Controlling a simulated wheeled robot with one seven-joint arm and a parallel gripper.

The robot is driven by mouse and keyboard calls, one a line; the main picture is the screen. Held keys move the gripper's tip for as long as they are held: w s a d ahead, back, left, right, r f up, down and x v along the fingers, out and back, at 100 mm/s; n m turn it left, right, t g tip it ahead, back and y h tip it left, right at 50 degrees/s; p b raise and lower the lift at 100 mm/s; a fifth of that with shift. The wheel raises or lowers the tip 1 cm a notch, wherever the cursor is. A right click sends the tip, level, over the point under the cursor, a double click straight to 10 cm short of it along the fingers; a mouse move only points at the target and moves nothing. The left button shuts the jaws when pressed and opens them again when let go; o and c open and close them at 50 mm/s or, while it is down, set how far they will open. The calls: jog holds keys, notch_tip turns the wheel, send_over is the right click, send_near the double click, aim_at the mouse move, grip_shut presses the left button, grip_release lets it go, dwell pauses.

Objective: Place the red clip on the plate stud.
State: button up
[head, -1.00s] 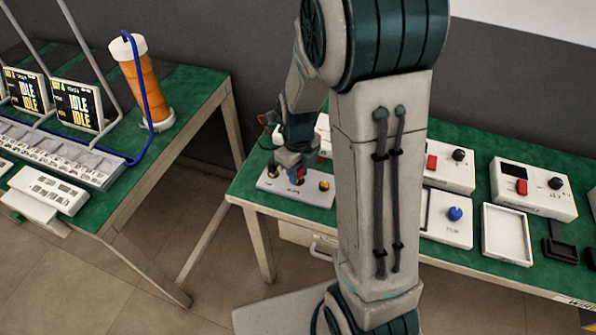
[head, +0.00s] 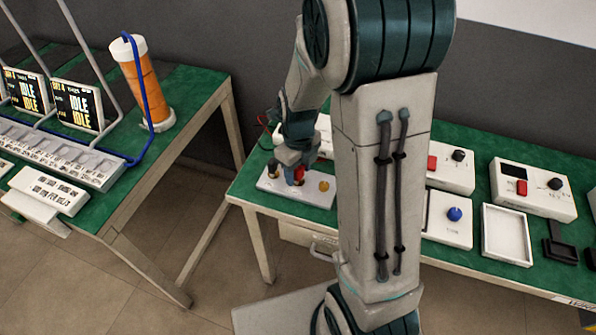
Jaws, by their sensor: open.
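The white plate (head: 287,191) lies on the green bench near its left end. A brass stud (head: 324,186) stands on its right part, with nothing on it. A dark, partly hidden stud (head: 273,172) is at its left. The small red clip (head: 299,175) is at the middle of the plate, directly under my gripper (head: 296,166). It appears to sit at the middle stud, but the contact is too small to make out. My gripper points down over the clip with its jaws open; the fingertips are partly hidden around it.
My arm blocks part of the bench. To its right are boxes with knobs (head: 533,189), an empty white tray (head: 506,234) and a black holder (head: 560,243). A red lead (head: 264,133) lies behind the plate. The left table holds an orange canister (head: 143,85).

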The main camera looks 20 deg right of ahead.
aim_at(299, 170)
notch_tip(299, 170, up, 11)
jog(key=shift+f+p, duration=0.2)
jog(key=shift+p, duration=0.25)
jog(key=s+r+n+t, duration=0.1)
jog(key=s+n, duration=0.6)
jog(key=n, duration=0.7)
jog(key=s+r+n+t, duration=0.1)
jog(key=s+r+n, duration=0.3)
jog(key=n, duration=1.1)
jog(key=s, duration=0.2)
jog(key=shift+s+r+t, duration=0.15)
jog(key=shift+s+t, duration=0.25)
